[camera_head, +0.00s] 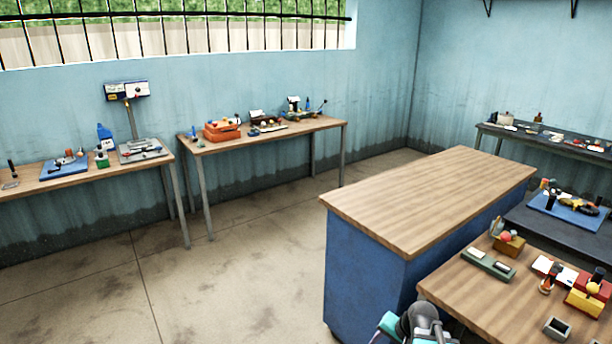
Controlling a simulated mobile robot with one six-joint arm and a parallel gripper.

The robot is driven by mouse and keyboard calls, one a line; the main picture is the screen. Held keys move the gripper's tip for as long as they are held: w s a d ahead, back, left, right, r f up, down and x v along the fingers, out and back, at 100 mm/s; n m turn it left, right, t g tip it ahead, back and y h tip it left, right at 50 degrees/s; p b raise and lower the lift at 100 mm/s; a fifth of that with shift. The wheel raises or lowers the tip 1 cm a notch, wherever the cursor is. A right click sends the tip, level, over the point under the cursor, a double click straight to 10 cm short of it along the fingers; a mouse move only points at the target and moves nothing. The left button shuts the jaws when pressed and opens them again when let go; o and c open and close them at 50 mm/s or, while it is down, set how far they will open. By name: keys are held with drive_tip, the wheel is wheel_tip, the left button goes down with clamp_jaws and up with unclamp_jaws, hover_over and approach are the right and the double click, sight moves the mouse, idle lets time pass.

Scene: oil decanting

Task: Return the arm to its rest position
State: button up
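Part of my own arm, grey with a teal piece beside it, shows at the bottom edge, in front of the blue cabinet (365,275) and by the corner of the near right table (465,297). Most of the arm is cut off by the picture's edge. No gripper fingers can be made out, so I cannot see whether anything is held.
The cabinet's wooden top (430,200) is bare. The near right table bears a green tray (488,264), a yellow-and-red box (588,295) and small items. Cluttered tables line the walls: left (40,187), middle (265,139), far right (545,140). The concrete floor (235,270) is open.

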drive_tip(key=s+a+f+n+g+h, duration=0.2)
drive_tip(key=s+a+f+n+g, duration=0.1)
drive_tip(key=s+a+f+n, duration=0.3)
drive_tip(key=s+f+g+b, duration=0.2)
drive_tip(key=s+f+b, duration=0.4)
drive_tip(key=f, duration=0.6)
drive_tip(key=s+f+g+b, duration=0.2)
drive_tip(key=s+f+b, duration=0.4)
drive_tip(key=s+f, duration=0.5)
drive_tip(key=s+a+f+n+g+b, duration=0.1)
drive_tip(key=s+f+b, duration=0.6)
drive_tip(key=f, duration=0.6)
drive_tip(key=shift+s+f+g, duration=0.2)
drive_tip(key=shift+s+g, duration=0.2)
drive_tip(key=shift+s, duration=0.8)
drive_tip(key=c, duration=0.4)
drive_tip(key=shift+d, duration=0.1)
